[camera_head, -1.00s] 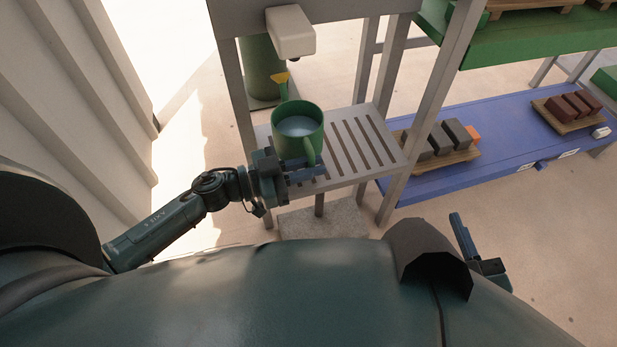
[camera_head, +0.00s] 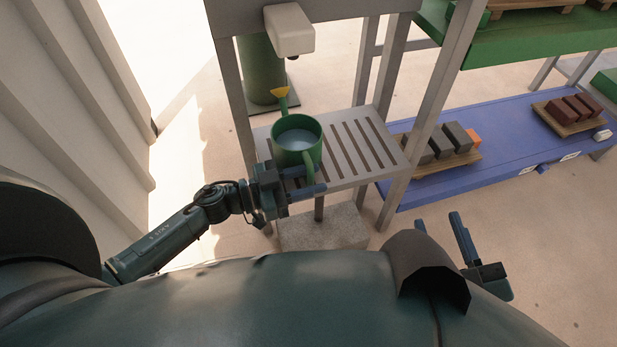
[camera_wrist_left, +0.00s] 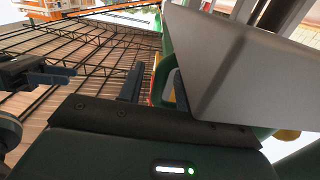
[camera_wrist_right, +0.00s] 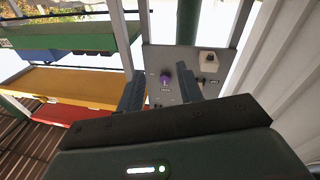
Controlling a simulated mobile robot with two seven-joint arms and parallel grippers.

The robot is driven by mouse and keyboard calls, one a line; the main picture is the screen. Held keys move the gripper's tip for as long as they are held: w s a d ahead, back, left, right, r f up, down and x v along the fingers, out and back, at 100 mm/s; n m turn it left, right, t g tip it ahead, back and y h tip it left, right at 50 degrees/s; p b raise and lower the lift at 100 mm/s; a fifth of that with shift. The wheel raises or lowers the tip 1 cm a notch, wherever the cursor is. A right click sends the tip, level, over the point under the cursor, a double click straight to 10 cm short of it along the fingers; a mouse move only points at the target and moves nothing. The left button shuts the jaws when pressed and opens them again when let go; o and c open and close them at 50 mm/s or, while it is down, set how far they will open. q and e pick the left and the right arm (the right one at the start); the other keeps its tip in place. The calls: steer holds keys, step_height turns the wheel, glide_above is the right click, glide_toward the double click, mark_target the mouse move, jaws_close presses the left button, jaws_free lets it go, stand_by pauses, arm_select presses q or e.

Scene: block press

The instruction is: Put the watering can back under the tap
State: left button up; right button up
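The handle also shows, partly hidden, in the left wrist view (camera_wrist_left: 164,78). My right gripper (camera_head: 441,230) is open and empty, away from the can.
Frame posts (camera_head: 430,110) flank the shelf. A blue bench (camera_head: 510,135) at the right carries boards with grey and brown blocks. A green bench (camera_head: 540,40) lies above it. A concrete slab (camera_head: 325,228) is below the shelf. The shelf's right part is clear.

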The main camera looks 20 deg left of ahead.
arm_select(q)
steer(key=shift+a+r, duration=0.15)
steer(key=shift+r, duration=0.05)
steer(key=p+v, duration=0.2)
steer(key=v, duration=0.9)
steer(key=shift+s+a, duration=0.25)
steer(key=shift+s, duration=0.1)
arm_select(e)
steer(key=shift+d+f+m+g+h, duration=0.1)
steer(key=shift+d+m+g+h, duration=0.3)
steer(key=shift+m+g+h, duration=0.15)
steer(key=shift+w, duration=0.1)
